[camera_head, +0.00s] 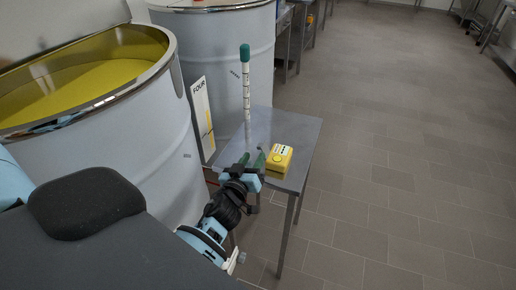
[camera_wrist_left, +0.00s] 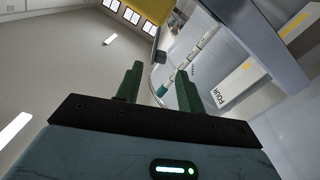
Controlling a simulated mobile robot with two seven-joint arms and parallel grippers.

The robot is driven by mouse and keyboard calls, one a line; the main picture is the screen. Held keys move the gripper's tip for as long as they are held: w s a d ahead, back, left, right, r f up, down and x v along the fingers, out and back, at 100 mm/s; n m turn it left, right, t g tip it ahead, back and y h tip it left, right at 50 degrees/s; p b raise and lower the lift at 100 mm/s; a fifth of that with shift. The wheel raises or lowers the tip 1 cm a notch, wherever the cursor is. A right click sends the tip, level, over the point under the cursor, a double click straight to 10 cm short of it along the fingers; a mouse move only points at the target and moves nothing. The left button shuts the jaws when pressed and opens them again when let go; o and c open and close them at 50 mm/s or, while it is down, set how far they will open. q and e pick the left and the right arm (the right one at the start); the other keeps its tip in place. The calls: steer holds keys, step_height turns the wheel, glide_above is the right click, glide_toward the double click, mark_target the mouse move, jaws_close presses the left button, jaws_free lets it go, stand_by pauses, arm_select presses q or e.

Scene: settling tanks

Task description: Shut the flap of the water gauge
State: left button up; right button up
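A yellow box with a pale label and dark marks on top, which looks like the water gauge (camera_head: 279,157), sits on the small grey table. Part of it also shows at the top of the left wrist view (camera_wrist_left: 150,8). A small grey piece (camera_head: 261,147) stands by its left side, and a dark-ended one shows beyond my fingertips in the wrist view (camera_wrist_left: 160,57). I cannot tell whether this is the flap. My left gripper (camera_head: 253,156) is open, its green fingers apart just left of the box with nothing gripped. My right gripper is not in view.
A tall marked tube with a green cap (camera_head: 246,90) stands on the table (camera_head: 303,135) behind my gripper. A white sign reading FOUR (camera_head: 203,115) stands beside a large tank (camera_head: 140,150) holding yellow liquid. Another tank (camera_head: 225,50) is behind. Tiled floor to the right is clear.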

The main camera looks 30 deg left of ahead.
mark_target(262, 149)
arm_select(q)
steer(key=shift+x, duration=2.65)
jaws_close()
steer(key=shift+d, duration=0.1)
steer(key=m, duration=0.1)
steer(key=d+m, duration=0.1)
steer(key=m, duration=0.1)
steer(key=shift+w+r, duration=0.15)
steer(key=shift+r, duration=0.2)
steer(key=shift+w+d+r+m, duration=0.1)
steer(key=shift+d+m, duration=0.25)
steer(key=shift+m, duration=0.65)
steer(key=shift+w+d+r+m, duration=0.1)
steer(key=shift+d+m, duration=0.3)
steer(key=shift+m, duration=0.6)
